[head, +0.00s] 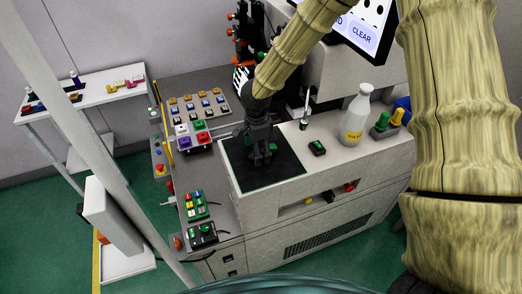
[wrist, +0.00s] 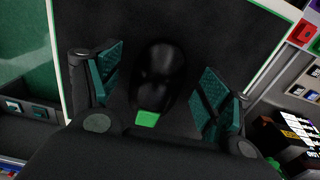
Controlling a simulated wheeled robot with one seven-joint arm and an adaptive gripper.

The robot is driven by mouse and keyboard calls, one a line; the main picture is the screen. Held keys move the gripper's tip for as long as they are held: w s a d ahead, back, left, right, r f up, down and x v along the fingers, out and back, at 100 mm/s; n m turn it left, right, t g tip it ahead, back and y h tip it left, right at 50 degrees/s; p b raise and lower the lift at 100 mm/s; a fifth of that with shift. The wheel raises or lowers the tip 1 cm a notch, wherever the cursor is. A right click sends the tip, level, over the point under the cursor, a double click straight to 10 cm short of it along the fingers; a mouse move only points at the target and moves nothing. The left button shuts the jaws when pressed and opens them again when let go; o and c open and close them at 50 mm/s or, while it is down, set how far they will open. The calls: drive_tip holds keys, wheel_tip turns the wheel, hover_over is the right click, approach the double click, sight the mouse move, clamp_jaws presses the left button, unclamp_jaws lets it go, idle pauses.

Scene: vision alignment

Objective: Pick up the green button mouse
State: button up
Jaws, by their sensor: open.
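The mouse is black with a green patch and lies on a black mat (head: 287,166). In the wrist view the mouse (wrist: 158,75) lies between the two fingers of my gripper (wrist: 155,95), with clear space on both sides. Its green patch (wrist: 147,119) faces the gripper's palm. In the head view my gripper (head: 262,155) points down over the mat and hides most of the mouse. The fingers are apart and touch nothing that I can see. How high they are above the mat is hard to tell.
A small black box with a green top (head: 317,148) sits right of the mat, with a white bottle (head: 355,115) beyond it. Button panels (head: 196,118) stand to the left. A screen (head: 362,25) hangs at the back. The mat around the mouse is bare.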

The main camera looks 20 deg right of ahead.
drive_tip(key=shift+f, duration=0.2)
drive_tip(key=c, duration=1.1)
drive_tip(key=shift+r, duration=0.1)
